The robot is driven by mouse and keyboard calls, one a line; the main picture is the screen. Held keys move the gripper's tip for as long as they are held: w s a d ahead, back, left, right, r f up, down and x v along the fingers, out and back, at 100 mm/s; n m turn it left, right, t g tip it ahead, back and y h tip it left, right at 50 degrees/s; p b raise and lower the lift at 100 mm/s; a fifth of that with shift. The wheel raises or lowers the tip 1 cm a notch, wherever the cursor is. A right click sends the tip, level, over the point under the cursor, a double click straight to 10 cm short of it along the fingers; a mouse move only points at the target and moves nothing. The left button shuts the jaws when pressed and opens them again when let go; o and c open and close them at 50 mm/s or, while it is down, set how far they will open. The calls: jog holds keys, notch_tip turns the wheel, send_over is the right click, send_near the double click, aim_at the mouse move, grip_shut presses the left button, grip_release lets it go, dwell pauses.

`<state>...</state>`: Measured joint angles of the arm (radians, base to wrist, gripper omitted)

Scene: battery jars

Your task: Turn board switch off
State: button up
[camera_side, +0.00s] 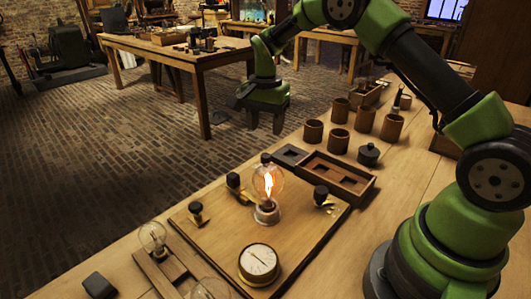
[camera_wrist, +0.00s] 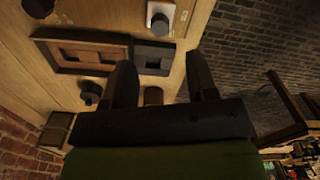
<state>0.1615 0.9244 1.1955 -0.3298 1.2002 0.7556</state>
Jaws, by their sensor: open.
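The wooden board (camera_side: 222,240) lies on the bench, with a brightly lit bulb (camera_side: 268,183) upright in a socket at its far half. A round white dial (camera_side: 258,263) sits at its near edge. Black-knobbed fittings with brass parts stand on it: one at the left (camera_side: 196,212), one at the far left (camera_side: 236,185) and one at the right (camera_side: 321,195). I cannot tell which is the switch. My gripper (camera_side: 265,122) is open and empty, above and beyond the board. Its two spread fingers show in the wrist view (camera_wrist: 160,62), with nothing between their tips.
A dark wooden tray (camera_side: 366,188) and a smaller dark tray (camera_side: 290,147) lie behind the board. Several brown jars (camera_side: 338,140) and a dark lidded pot (camera_side: 369,154) stand beyond. An unlit bulb (camera_side: 153,237) and a black block (camera_side: 99,285) are at the lower left.

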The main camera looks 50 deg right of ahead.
aim_at(266, 155)
notch_tip(266, 155, down, 8)
jog(key=shift+f, duration=0.15)
jog(key=shift+c, duration=0.3)
jog(key=c, duration=0.9)
